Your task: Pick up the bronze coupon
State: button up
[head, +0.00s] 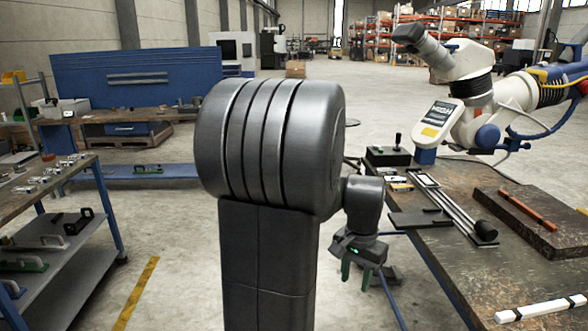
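I cannot make out a bronze coupon for certain. A copper-coloured bar (528,208) lies on a dark plate (506,219) on the right-hand table; it looks long and thin, and I cannot tell whether it is the coupon. Small flat pieces (398,184) lie near the table's far left corner, too small to tell apart. My gripper (356,284) hangs pointing down, just left of that table's edge. Its two greenish fingers stand apart with nothing visible between them. My arm hides part of the middle of the scene.
A left-hand bench (22,206) holds several small metal parts. Open floor (170,240) lies between.

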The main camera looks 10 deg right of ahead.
aim_at(402, 186)
jog(key=i+j+z, duration=0.1)
jog(key=i+z, duration=0.25)
jog(key=i, duration=1.3)
jog(key=i+z, duration=0.35)
jog(key=i, duration=0.15)
jog(key=i+z, duration=0.35)
jog(key=i, duration=0.2)
jog(key=i+j+z, duration=0.35)
jog(key=i, duration=0.15)
jog(key=i+l+z, duration=0.15)
jog(key=i+l, duration=0.05)
jog(key=i, duration=0.05)
